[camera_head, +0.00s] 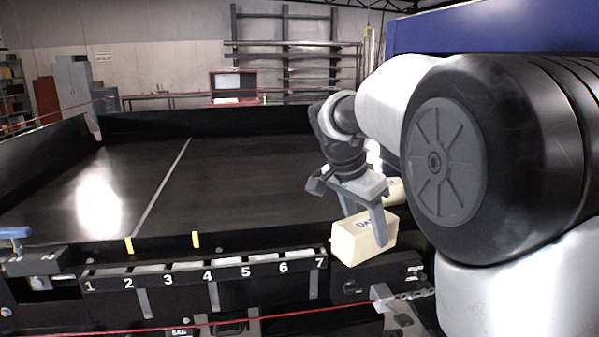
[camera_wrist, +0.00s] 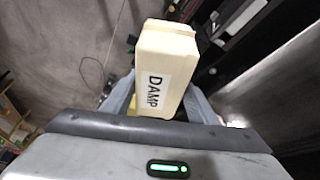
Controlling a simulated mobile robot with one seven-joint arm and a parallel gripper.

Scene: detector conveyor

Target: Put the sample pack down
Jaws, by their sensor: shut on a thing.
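The sample pack (camera_head: 352,243) is a cream block with a label that reads "DAMP" in the wrist view (camera_wrist: 166,52). My gripper (camera_head: 366,230) is shut on the pack, one finger on each side, and holds it in the air near the right end of the numbered rack (camera_head: 212,271). The pack is slightly tilted in the head view. My gripper's fingers also show beside the pack in the wrist view (camera_wrist: 160,106). Part of the pack is hidden by a finger in the head view.
A wide black conveyor belt (camera_head: 230,180) lies behind the rack, with its middle clear. Two yellow markers (camera_head: 129,245) (camera_head: 195,239) stand at its front edge. A red cord (camera_head: 230,321) runs across the front.

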